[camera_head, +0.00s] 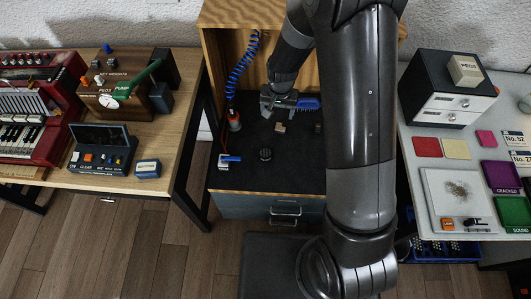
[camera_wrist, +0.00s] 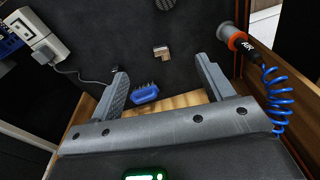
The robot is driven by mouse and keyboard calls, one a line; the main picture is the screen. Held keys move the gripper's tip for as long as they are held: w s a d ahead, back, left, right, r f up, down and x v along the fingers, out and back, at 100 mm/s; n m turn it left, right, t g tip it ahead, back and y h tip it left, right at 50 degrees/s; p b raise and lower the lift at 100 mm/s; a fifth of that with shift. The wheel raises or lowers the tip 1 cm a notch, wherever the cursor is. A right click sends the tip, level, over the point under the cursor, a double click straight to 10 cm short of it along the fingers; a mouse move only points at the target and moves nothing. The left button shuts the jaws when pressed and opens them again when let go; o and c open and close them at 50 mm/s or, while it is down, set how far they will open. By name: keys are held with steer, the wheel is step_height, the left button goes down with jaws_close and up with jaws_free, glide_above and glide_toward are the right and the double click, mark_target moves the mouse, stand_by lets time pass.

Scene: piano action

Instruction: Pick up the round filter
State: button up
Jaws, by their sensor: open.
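A small dark round piece (camera_head: 265,154), likely the round filter, lies on the black work surface (camera_head: 245,175) toward its front edge in the head view.
A blue brush (camera_wrist: 145,93) and a small tan block (camera_wrist: 160,52) lie near my gripper. The air nozzle (camera_wrist: 236,40) with a coiled blue hose stands at the left side in the head view. A wooden panel (camera_head: 222,65) stands behind. My arm hides the surface's right side.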

steer(key=s+a+f+g, duration=0.1)
steer(key=s+a+f, duration=0.15)
steer(key=f, duration=1.15)
glide_above(265, 152)
steer(key=f, duration=0.5)
steer(key=shift+w+d+f, duration=0.1)
steer(key=shift+d+f, duration=0.25)
steer(key=shift+a+f, duration=0.15)
steer(key=shift+f, duration=1.2)
steer(key=shift+a+f, duration=0.1)
steer(key=shift+f, duration=1.2)
steer(key=shift+c, duration=0.4)
steer(key=c, duration=1)
steer(key=shift+o, duration=0.2)
steer(key=shift+r, duration=0.1)
